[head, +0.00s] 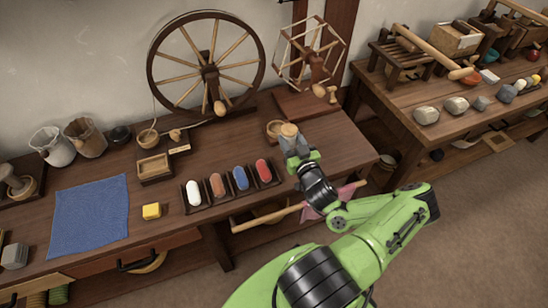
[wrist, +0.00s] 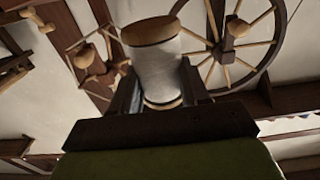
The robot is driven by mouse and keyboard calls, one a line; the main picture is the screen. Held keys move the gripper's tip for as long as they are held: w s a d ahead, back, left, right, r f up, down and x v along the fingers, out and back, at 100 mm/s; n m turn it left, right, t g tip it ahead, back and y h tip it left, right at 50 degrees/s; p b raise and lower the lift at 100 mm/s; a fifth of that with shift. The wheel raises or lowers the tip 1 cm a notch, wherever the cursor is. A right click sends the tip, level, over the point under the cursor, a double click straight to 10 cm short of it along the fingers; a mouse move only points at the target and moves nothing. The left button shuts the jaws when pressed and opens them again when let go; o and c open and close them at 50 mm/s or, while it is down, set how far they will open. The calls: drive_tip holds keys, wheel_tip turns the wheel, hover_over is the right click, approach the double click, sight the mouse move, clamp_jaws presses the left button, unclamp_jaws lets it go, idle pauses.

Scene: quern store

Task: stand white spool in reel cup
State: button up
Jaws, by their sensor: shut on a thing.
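My gripper (head: 293,143) is shut on the white spool (wrist: 155,65), which has wooden end discs. In the head view only a wooden end of the spool (head: 289,130) shows clearly above the jaws. A small wooden cup (head: 273,128), which appears to be the reel cup, stands on the table just left of the held spool, below the reel (head: 312,58). The spool is beside the cup in the picture; I cannot tell the height between them. The jaws hide part of the spool.
The spinning wheel (head: 207,68) stands behind, with another wooden cup (head: 148,138) at its left. A rack of coloured rolls (head: 229,184), a yellow block (head: 151,211) and a blue cloth (head: 90,217) lie nearer. The table right of my gripper is mostly clear.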

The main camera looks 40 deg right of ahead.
wheel_tip(320, 180, down, 8)
drive_tip(key=b, duration=0.3)
drive_tip(key=shift+f, duration=0.15)
drive_tip(key=o, duration=1.1)
drive_tip(key=shift+c, duration=0.2)
